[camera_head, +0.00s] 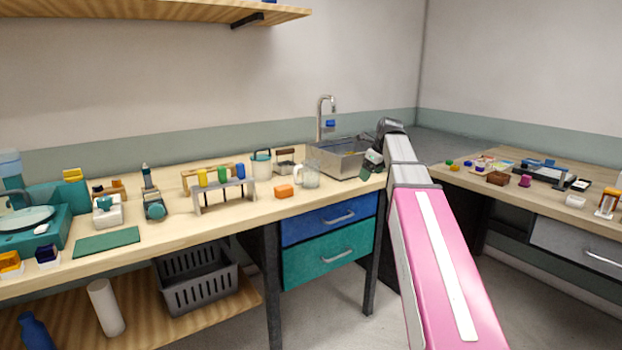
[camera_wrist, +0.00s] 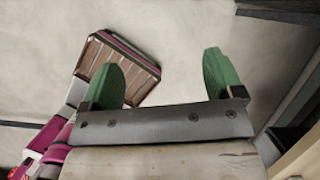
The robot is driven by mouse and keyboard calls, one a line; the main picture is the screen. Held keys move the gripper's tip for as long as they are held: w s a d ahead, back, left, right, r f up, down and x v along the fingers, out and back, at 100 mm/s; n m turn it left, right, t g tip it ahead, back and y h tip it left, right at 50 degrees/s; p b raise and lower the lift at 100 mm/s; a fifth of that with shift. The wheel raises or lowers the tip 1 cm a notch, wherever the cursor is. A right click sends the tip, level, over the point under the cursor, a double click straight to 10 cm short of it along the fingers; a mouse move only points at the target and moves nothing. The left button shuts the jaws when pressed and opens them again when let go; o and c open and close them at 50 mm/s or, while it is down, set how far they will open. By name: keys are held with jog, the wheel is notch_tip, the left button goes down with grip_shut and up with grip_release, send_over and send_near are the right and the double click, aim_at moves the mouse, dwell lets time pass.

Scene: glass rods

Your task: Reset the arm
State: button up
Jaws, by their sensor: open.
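My gripper (camera_head: 372,160) hangs at the end of my raised pink and white arm. In the head view it lies in front of the sink's right side, by the bench's right end. In the wrist view my gripper (camera_wrist: 165,76) has its two green fingers wide apart, with nothing held between them. Pale floor shows beyond the fingers.
A second table (camera_head: 545,204) with small items stands right. Open floor lies between them.

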jog(key=s+a+f+n+g+h, duration=0.1)
jog(key=s+f+n, duration=0.7)
jog(key=f, duration=0.4)
jog(key=s+f+n+g, duration=0.1)
jog(key=s+f+n, duration=0.7)
jog(key=f, duration=0.5)
jog(key=s+a+f+n+h, duration=0.1)
jog(key=s+f+n, duration=0.7)
jog(key=f, duration=0.5)
jog(key=shift+a+n+g+h, duration=0.3)
jog(key=shift+a+n+g, duration=0.1)
jog(key=shift+n, duration=0.5)
